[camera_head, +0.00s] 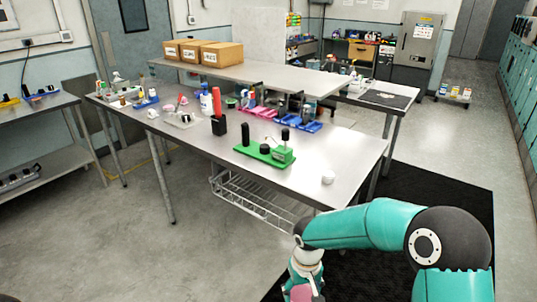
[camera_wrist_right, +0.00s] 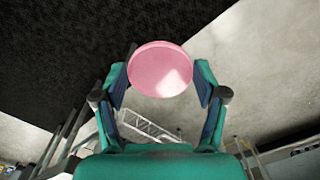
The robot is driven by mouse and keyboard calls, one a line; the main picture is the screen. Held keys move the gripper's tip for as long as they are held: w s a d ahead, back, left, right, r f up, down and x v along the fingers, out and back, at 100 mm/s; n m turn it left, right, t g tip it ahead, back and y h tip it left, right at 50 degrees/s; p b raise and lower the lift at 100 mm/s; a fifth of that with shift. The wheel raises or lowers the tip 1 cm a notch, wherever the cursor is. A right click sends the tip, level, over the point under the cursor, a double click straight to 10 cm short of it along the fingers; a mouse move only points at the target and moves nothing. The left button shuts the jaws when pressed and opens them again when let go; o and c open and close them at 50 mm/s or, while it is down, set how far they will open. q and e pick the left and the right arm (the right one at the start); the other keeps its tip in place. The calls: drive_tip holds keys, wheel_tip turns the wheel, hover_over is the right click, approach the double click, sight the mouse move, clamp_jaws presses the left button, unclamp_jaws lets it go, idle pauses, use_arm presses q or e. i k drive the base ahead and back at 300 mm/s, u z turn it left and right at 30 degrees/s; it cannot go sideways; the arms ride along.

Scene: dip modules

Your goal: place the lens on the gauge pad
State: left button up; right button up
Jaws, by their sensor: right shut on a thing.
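The lens is a pink round disc (camera_wrist_right: 161,69). My right gripper (camera_wrist_right: 160,82) is shut on it, with one finger at each side of its rim. In the head view the lens (camera_head: 302,293) shows partly at the bottom edge, below my right wrist, in front of the table and over the floor. A green gauge stand (camera_head: 265,153) with black parts stands on the table, farther back and to the left of my right gripper. I cannot tell for sure which part of it is the gauge pad. My left gripper is not in view.
The steel table (camera_head: 330,150) has a small white round thing (camera_head: 328,177) near its front right corner. A red-and-black tool in a holder (camera_head: 218,112) stands left of the gauge stand. Blue trays (camera_head: 292,122) lie behind it. A wire basket (camera_head: 255,200) hangs under the table.

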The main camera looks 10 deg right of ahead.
sight(264, 145)
drive_tip(key=u, duration=0.05)
drive_tip(key=i, duration=1.05)
drive_tip(key=z, duration=0.1)
